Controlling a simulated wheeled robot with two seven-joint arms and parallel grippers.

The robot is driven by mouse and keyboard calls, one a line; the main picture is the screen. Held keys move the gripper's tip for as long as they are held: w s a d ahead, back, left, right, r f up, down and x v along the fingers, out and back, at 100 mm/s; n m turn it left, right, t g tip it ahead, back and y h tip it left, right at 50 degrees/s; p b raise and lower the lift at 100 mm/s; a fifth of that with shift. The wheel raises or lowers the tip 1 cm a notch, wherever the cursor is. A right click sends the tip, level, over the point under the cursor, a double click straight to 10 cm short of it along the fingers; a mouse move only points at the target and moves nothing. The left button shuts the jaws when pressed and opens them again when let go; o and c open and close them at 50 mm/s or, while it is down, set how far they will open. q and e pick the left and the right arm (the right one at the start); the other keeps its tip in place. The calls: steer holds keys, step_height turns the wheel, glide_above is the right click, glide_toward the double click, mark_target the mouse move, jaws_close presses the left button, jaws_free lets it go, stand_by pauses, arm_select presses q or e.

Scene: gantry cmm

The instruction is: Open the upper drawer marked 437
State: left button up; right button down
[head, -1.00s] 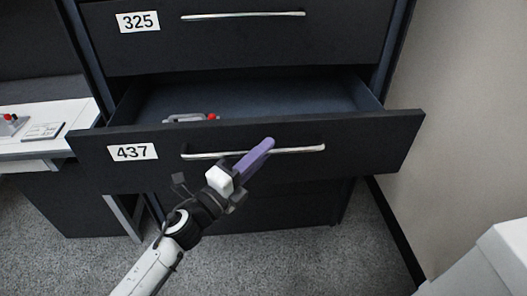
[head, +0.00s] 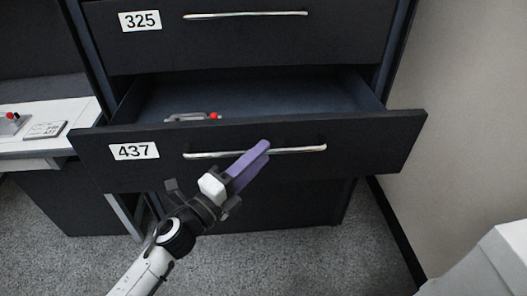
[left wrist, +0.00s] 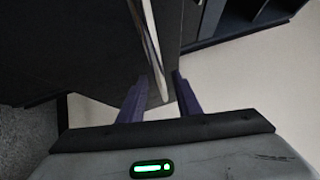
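The drawer marked 437 (head: 370,150) stands pulled out of the dark cabinet, and its inside shows from above. Its label (head: 134,151) is at the front's left, and its silver bar handle (head: 300,150) runs across the middle. My left gripper (head: 262,154) is at the handle, with its purple fingers a little apart. In the left wrist view the handle (left wrist: 151,45) runs between the two spread fingers (left wrist: 159,98), with gaps visible beside it. Whether a finger touches the bar I cannot tell. My right gripper is not in view.
The drawer marked 325 (head: 240,40) above is shut. A grey item with a red part (head: 192,117) lies inside the open drawer. A white desk (head: 50,115) is at the left, a bare wall (head: 460,110) at the right. Grey carpet (head: 300,260) lies below.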

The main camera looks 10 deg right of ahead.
arm_select(q)
steer(key=v, duration=0.8)
steer(key=shift+b, duration=0.35)
steer(key=s+a+f+n+t+y, duration=0.1)
steer(key=s+a+f+n+y, duration=0.1)
steer(key=a+f+n+y, duration=0.4)
steer(key=s+a+f+n+t+y, duration=0.15)
steer(key=a+f+n, duration=0.25)
steer(key=f+n, duration=0.45)
steer(key=s+a+f+n+g+y, duration=0.2)
steer(key=s+f+n, duration=0.4)
steer(key=s, duration=0.3)
steer(key=s+a+f+n+g+y, duration=0.3)
steer(key=s+a+f+n+g, duration=0.1)
steer(key=s+f+n, duration=0.3)
steer(key=shift+s+a+f+g, duration=0.35)
steer(key=shift+s+a+f, duration=0.25)
steer(key=shift+s+a, duration=0.4)
steer(key=shift+d, duration=0.1)
